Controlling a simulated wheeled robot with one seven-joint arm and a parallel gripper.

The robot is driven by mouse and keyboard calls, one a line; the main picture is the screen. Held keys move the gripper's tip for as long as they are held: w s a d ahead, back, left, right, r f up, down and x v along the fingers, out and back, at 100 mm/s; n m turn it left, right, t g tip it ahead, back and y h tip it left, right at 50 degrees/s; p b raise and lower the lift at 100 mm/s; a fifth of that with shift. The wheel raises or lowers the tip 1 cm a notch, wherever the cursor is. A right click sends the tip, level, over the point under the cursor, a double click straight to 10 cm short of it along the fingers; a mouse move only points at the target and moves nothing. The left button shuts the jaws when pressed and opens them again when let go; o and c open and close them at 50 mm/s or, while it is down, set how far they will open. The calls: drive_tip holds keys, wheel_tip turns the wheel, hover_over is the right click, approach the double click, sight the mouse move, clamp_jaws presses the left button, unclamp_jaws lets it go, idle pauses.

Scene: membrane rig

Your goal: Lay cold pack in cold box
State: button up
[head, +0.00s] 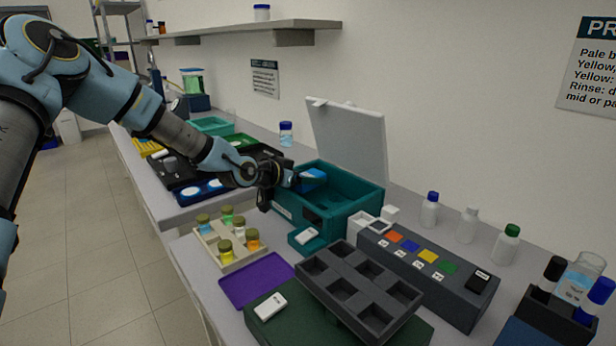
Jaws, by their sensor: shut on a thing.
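The cold box (348,222) is a teal open-topped box on the bench, with its pale lid (347,142) raised at the back. My gripper (292,181) reaches in from the left, over the box's left end. It is shut on a blue cold pack (311,177), which is at the left part of the box opening. I cannot tell whether the pack touches the box's floor or wall. The gripper's fingertips are small and partly hidden here. The rest of the box inside looks empty.
A rack of capped vials (228,240), a purple mat (256,285) and a dark compartment tray (358,291) stand in front of the box. A grey block with coloured squares (425,275) and several bottles (467,225) are to the right.

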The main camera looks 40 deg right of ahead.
drive_tip(key=shift+f, duration=0.1)
drive_tip(key=o, duration=1.5)
drive_tip(key=shift+a, duration=0.1)
drive_tip(key=b+v, duration=0.2)
drive_tip(key=v, duration=0.8)
drive_tip(key=shift+a+b, duration=0.3)
drive_tip(key=shift+a, duration=0.05)
